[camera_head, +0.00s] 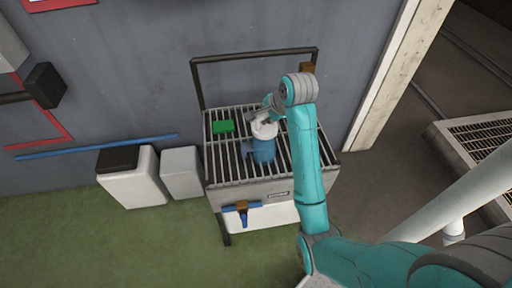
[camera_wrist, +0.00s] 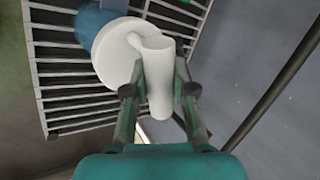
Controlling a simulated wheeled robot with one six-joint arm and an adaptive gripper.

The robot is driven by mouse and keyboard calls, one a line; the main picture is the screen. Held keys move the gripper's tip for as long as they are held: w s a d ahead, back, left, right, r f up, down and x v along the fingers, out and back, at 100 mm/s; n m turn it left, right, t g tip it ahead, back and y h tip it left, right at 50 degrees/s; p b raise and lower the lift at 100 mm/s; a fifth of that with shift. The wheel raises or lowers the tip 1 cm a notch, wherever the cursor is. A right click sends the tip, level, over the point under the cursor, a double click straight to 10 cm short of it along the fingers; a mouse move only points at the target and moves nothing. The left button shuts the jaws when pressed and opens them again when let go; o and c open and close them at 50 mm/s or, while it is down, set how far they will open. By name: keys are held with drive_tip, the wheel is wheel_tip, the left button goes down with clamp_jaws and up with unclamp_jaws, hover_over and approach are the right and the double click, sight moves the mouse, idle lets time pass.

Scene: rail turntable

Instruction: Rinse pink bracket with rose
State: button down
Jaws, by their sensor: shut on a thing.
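My gripper (camera_wrist: 159,91) is shut on a white piece with a wide round head and a short tube, which looks like the rose (camera_wrist: 118,50). The fingers sit on either side of the tube. In the head view my gripper (camera_head: 267,114) reaches down over the grated stand, and the white rose (camera_head: 265,130) shows just under it. A blue vessel-like thing (camera_head: 263,152) is directly below the rose; I cannot tell whether they touch. It also shows partly behind the rose in the wrist view (camera_wrist: 88,22). I see no pink bracket in either view.
The slatted stand (camera_head: 222,167) has a dark rail (camera_head: 255,55) behind it. A blue-handled tap (camera_head: 241,208) is at the front. White bins (camera_head: 133,180) stand left. Green floor in front is clear.

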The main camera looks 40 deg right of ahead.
drive_tip(key=shift+w+a, duration=0.1)
drive_tip(key=shift+a, duration=0.05)
drive_tip(key=shift+w+a, duration=0.75)
drive_tip(key=shift+a, duration=0.35)
drive_tip(key=shift+w+a, duration=0.1)
drive_tip(key=shift+a, duration=0.05)
drive_tip(key=shift+w+a, duration=0.75)
drive_tip(key=shift+a, duration=0.35)
drive_tip(key=shift+d, duration=0.1)
